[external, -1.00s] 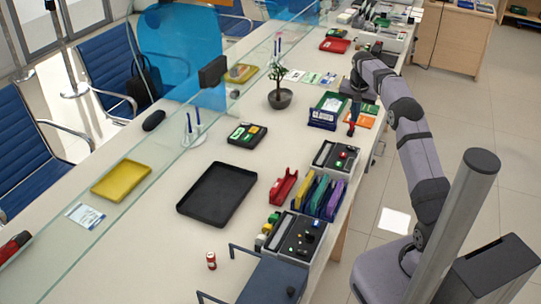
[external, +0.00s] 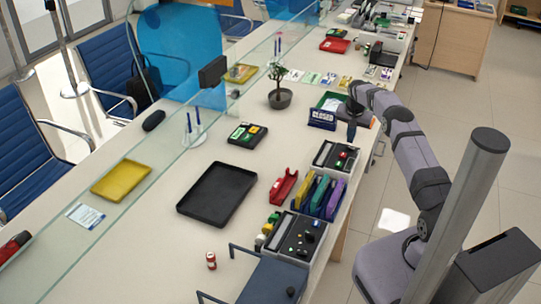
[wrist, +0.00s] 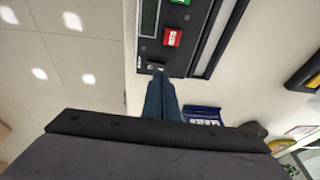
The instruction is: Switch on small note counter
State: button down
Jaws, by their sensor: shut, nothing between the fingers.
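A small grey machine with a dark panel (external: 335,156), which looks like the small note counter, sits near the counter's right edge. In the wrist view the machine (wrist: 166,40) shows a green button (wrist: 180,2), a red button (wrist: 172,37) and a small switch-like part (wrist: 157,67) at its near end. My gripper (external: 351,137) is just beyond the machine in the external view. In the wrist view my gripper (wrist: 160,80) is shut and empty, its tips close to the small switch-like part. I cannot tell whether they touch.
A blue "CLOSED" sign (external: 322,119) stands close beside my gripper. A black tray (external: 217,193) lies left. Floor lies beyond the counter's right edge.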

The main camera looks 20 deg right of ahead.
jog(key=shift+w+a+f, duration=0.1)
jog(key=shift+a+f, duration=0.05)
jog(key=shift+f, duration=0.8)
